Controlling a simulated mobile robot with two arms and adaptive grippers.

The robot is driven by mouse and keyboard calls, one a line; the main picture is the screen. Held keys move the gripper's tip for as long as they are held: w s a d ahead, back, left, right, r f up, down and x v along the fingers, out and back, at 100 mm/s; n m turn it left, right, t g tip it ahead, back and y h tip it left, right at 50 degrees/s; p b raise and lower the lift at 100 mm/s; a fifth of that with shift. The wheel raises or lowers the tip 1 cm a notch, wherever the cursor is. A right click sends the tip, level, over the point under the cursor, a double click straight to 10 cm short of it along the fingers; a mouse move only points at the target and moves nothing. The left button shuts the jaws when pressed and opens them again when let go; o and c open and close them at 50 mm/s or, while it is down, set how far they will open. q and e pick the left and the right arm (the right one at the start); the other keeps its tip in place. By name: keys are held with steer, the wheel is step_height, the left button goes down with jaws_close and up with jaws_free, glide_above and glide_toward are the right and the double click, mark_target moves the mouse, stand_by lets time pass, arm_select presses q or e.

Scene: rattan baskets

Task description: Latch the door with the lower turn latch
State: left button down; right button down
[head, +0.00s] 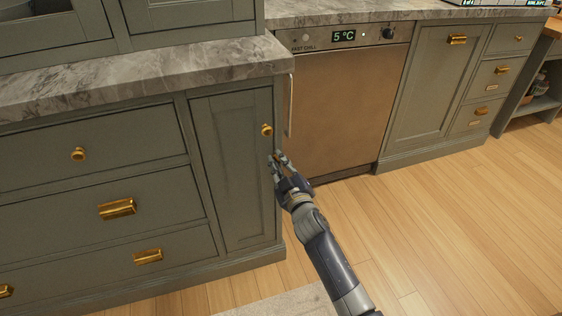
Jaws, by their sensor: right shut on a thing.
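A narrow grey-green cabinet door (232,175) stands left of the middle, with a round brass knob (266,130) near its upper right edge. The door looks flush with its cabinet front. My right gripper (277,158) is below the knob, at the right edge of this door. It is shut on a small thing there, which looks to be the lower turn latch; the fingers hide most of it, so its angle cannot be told. My left gripper is not in view.
A brown-fronted appliance (335,105) with a "5 °C" display is set back to the right. Drawers with brass handles (117,209) lie left of the door. A marble countertop (150,72) overhangs above. The wooden floor (450,220) at right is clear.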

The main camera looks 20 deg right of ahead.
steer(key=shift+a+f+n, duration=0.1)
steer(key=shift+n, duration=0.8)
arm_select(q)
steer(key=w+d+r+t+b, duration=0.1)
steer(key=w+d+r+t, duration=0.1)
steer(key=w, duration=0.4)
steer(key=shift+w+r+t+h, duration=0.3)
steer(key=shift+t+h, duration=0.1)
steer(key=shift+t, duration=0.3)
arm_select(e)
steer(key=shift+a+f+n, duration=0.1)
steer(key=shift+f+n, duration=0.1)
steer(key=shift+n, duration=1.35)
steer(key=shift+a+f+n, duration=0.1)
steer(key=shift+f+n, duration=0.1)
steer(key=shift+n, duration=1.3)
steer(key=shift+a+f+n, duration=0.1)
steer(key=shift+f+n, duration=0.1)
steer(key=shift+n, duration=1.35)
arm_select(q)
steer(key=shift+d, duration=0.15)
arm_select(e)
steer(key=c, duration=1.6)
jaws_free()
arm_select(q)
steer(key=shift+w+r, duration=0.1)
arm_select(e)
steer(key=s, duration=1.2)
steer(key=shift+d, duration=0.25)
